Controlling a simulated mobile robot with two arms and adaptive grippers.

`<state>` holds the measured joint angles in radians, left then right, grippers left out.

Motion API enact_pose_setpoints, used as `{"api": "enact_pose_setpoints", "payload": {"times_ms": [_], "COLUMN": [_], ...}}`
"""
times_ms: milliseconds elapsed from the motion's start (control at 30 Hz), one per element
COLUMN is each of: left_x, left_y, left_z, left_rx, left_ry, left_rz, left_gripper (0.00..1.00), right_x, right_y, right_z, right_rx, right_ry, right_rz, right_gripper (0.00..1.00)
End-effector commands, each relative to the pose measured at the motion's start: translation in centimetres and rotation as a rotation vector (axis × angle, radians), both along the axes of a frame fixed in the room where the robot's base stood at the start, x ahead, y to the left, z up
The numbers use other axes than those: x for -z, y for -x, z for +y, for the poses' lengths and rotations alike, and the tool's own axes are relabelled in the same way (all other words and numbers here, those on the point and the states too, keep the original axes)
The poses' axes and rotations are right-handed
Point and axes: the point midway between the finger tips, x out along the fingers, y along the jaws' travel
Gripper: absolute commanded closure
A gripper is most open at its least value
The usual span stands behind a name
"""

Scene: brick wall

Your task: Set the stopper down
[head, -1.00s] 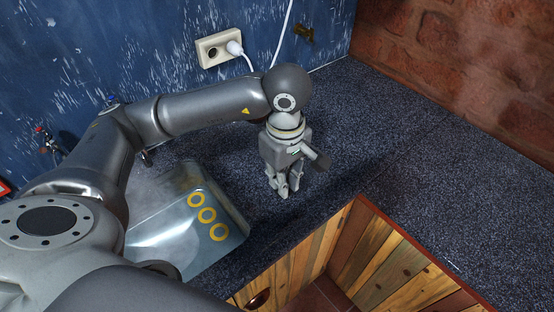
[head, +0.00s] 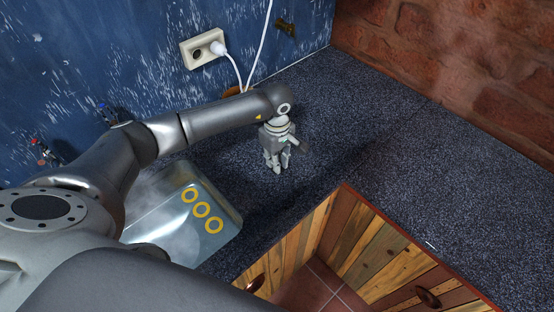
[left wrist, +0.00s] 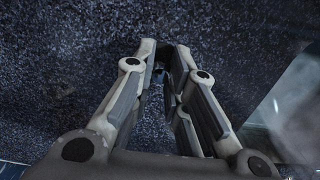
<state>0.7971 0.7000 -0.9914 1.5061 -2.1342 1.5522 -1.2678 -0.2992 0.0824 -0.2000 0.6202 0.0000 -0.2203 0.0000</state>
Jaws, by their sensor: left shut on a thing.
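My left gripper (head: 276,168) points down over the dark speckled counter (head: 370,140), to the right of the sink. In the left wrist view its fingers (left wrist: 161,62) are nearly together at the tips. A small dark thing (left wrist: 158,69) shows between the tips, probably the stopper; the fingers hide most of it. In the head view I cannot make out the stopper. I cannot tell whether it touches the counter. My right gripper is not in view.
A socket with a plug (head: 203,48) is on the blue wall. Wooden cabinet doors (head: 375,262) stand open below the front edge. The counter to the right is clear.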

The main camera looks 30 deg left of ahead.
Motion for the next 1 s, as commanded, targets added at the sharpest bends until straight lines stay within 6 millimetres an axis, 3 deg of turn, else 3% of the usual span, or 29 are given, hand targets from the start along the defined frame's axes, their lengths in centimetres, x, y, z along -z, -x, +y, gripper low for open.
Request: {"api": "enact_pose_setpoints", "payload": {"times_ms": [100,533,567,700,1000], "left_x": [0.9,1.9,1.9,1.8,1.7], "left_y": [0.1,0.0,0.0,0.0,0.0], "left_z": [-0.1,0.0,0.0,0.0,0.0], "left_rx": [-0.001,-0.001,-0.001,-0.001,-0.001], "left_ry": [0.001,0.001,0.001,0.000,0.000], "left_rz": [0.001,-0.002,-0.002,-0.001,-0.001], "left_gripper": [1.00,1.00,0.84,0.66,0.64], "right_x": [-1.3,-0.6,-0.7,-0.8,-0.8], "right_y": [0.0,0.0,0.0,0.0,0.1], "right_z": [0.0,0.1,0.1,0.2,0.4], "right_rx": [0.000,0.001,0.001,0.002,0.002], "right_ry": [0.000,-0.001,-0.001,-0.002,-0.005], "right_rz": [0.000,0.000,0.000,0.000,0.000], "right_gripper": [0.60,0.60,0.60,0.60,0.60]}}
